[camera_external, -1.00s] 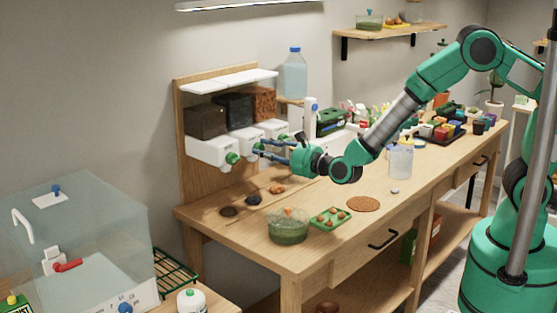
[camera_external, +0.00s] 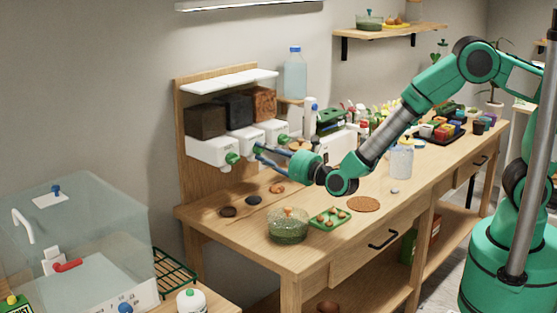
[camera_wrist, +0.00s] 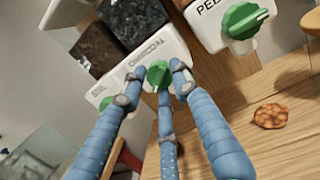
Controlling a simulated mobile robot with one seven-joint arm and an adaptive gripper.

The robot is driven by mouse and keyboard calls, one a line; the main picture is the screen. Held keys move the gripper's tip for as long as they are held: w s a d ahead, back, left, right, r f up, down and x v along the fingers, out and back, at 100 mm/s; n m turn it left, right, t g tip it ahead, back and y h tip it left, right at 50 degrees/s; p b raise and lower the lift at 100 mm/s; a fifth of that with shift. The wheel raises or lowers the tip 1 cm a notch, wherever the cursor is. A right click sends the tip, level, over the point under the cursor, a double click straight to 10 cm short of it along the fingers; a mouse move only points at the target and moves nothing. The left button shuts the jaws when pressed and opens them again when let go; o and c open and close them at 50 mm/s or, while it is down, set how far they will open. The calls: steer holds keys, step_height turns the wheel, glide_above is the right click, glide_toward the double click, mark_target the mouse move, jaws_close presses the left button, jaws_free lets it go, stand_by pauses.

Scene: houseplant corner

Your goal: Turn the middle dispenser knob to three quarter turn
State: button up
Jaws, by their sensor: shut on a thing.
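The dispenser has three white boxes with green knobs on a wooden back board. The middle knob (camera_wrist: 158,73), under the CHARCOAL label, sits between my gripper's blue fingers; it also shows in the external view (camera_external: 258,148). My gripper (camera_wrist: 157,80) is shut on this knob, its segmented fingers around it; in the external view the fingers (camera_external: 262,152) reach it from the right. No pointer mark on the middle knob is clear, so its angle cannot be read.
The left knob (camera_external: 232,158) and right knob (camera_wrist: 243,20) are close on either side. Below, small piles including an orange-brown one (camera_wrist: 270,116) lie on the wooden bench (camera_external: 240,233). A glass bowl (camera_external: 288,228) and green tray (camera_external: 330,218) stand nearer the front.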

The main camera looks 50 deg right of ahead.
steer(key=m+h, duration=0.1)
steer(key=m, duration=0.3)
steer(key=shift+r+m, duration=0.1)
steer(key=shift+m, duration=0.3)
steer(key=shift+r+m, duration=0.15)
steer(key=shift+m, duration=0.25)
steer(key=o, duration=1.1)
steer(key=s, duration=0.4)
steer(key=s+f, duration=0.1)
steer(key=s, duration=0.7)
steer(key=shift+d+f, duration=0.1)
steer(key=shift+f, duration=0.25)
steer(key=shift+o, duration=0.3)
steer(key=shift+w, duration=0.1)
